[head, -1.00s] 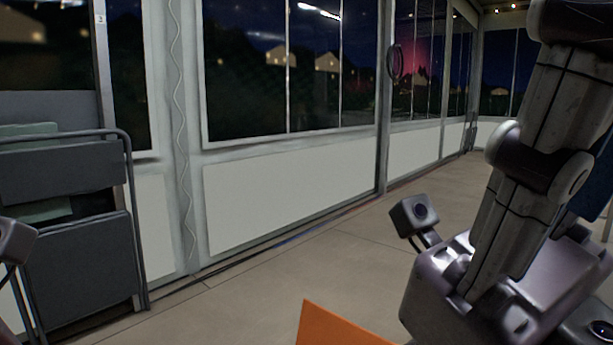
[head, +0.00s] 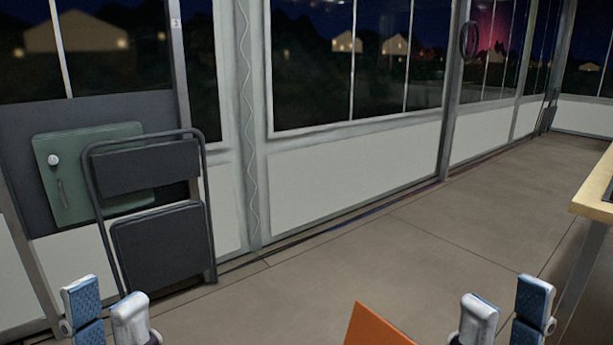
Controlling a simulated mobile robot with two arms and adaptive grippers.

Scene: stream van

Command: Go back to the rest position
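My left gripper (head: 106,306) shows at the bottom left of the head view, with its fingers pointing up. One finger shows its blue textured pad and the other its pale back, with a gap between them. My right gripper (head: 508,307) shows at the bottom right in a mirrored pose, also with its fingers apart. I see nothing held between the fingers of either gripper. The wrists and most of both arms are below the picture.
A dark folding chair (head: 163,245) leans at the left, before a panel with a green door (head: 75,160). An orange flat piece (head: 375,327) shows at the bottom edge. A wooden table (head: 597,190) stands at the right. The floor (head: 400,250) between is clear.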

